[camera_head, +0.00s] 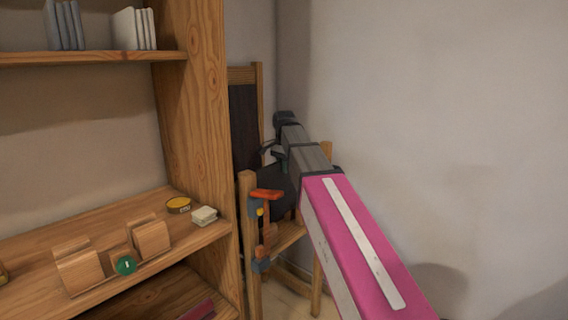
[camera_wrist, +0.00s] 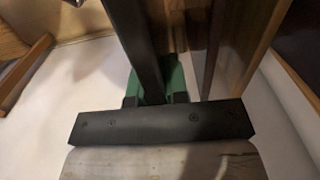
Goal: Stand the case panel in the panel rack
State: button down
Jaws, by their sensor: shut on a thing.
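My gripper (camera_wrist: 156,88) shows in the wrist view, its green-padded fingers shut on a thin dark panel (camera_wrist: 140,42), seen nearly edge-on and running away toward the top. I take this to be the case panel. A wooden stand with upright posts (camera_head: 251,235), apparently the panel rack, is in the corner right of the shelf. A tall dark board (camera_head: 243,125) shows upright behind it, within wooden edges; I cannot tell whether it is the held panel. Whether the panel touches the rack is hidden.
A wooden shelf unit (camera_head: 205,120) stands close on the left, holding wooden blocks (camera_head: 150,238), a green round thing (camera_head: 125,265), a yellow tin (camera_head: 179,205) and a pale block (camera_head: 204,215). An orange-and-blue tool (camera_head: 265,215) is by the front post. Plain walls close the corner.

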notch_tip(320, 180, down, 7)
dwell(0.9)
jog(key=c, duration=1)
grip_release()
jog(key=shift+c, duration=0.2)
